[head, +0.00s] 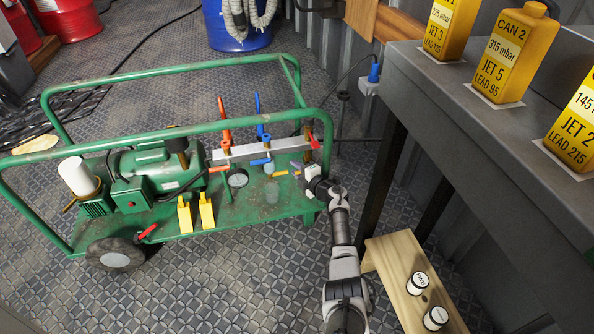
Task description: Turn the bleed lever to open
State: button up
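A green wheeled machine cart (250,207) carries a pale manifold bar (245,150) with several coloured levers. A red lever (223,117) and a blue lever (259,112) stand upright above it. Along its front are an orange lever (218,169), a small blue lever (262,161) and a yellow one (281,173). A small red handle (314,143) sits at its right end. No label shows which is the bleed lever. My gripper (299,169) is at the manifold's right end, beside the yellow lever. Its fingers are too small to tell open from shut, and contact is unclear.
A pressure gauge (237,178) and a clear cup (271,192) are near the manifold. Green tube rails (160,130) surround the cart. A grey bench (470,130) with yellow cans (506,52) stands right. A wooden plank (395,262) with two white-topped cylinders is beside my arm.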

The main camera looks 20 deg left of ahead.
grip_shut()
